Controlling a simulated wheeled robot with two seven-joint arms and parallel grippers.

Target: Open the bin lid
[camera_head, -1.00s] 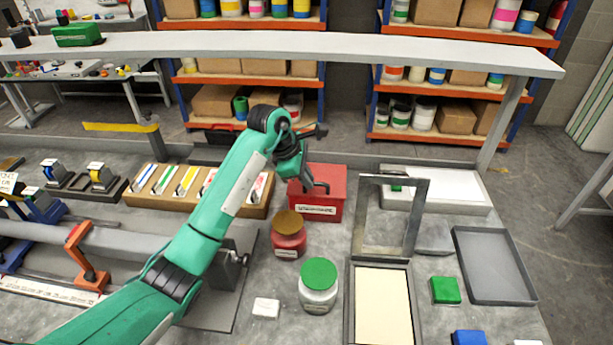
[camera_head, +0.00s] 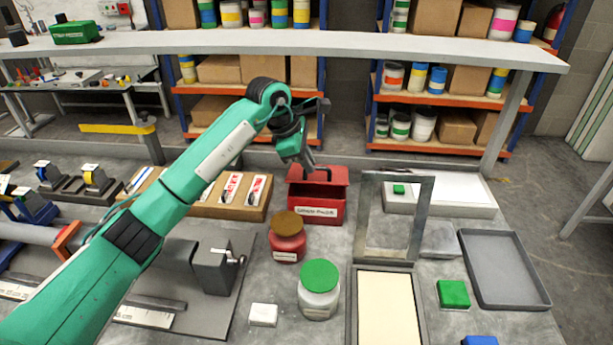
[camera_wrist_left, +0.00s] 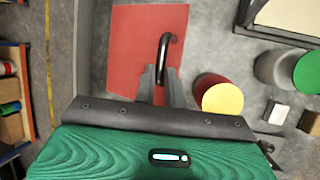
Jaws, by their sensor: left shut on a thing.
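The red bin (camera_head: 316,212), with a white label on its front, stands at the back middle of the bench in the head view. Its red lid (camera_head: 342,176) is tilted up, and a dark opening shows below it. A black bar handle is on the lid; the handle (camera_wrist_left: 170,48) shows clearly in the left wrist view, against the red lid (camera_wrist_left: 133,40). My left gripper (camera_head: 307,164) reaches the lid from the left and above. In the left wrist view its fingers (camera_wrist_left: 160,82) are closed around the handle. My right gripper is not in view.
A red jar with a brown lid (camera_head: 287,247) and a white jar with a green lid (camera_head: 319,300) stand in front of the bin. An upright metal frame (camera_head: 362,225) is close on its right. A wooden card rack (camera_head: 225,207) is on its left.

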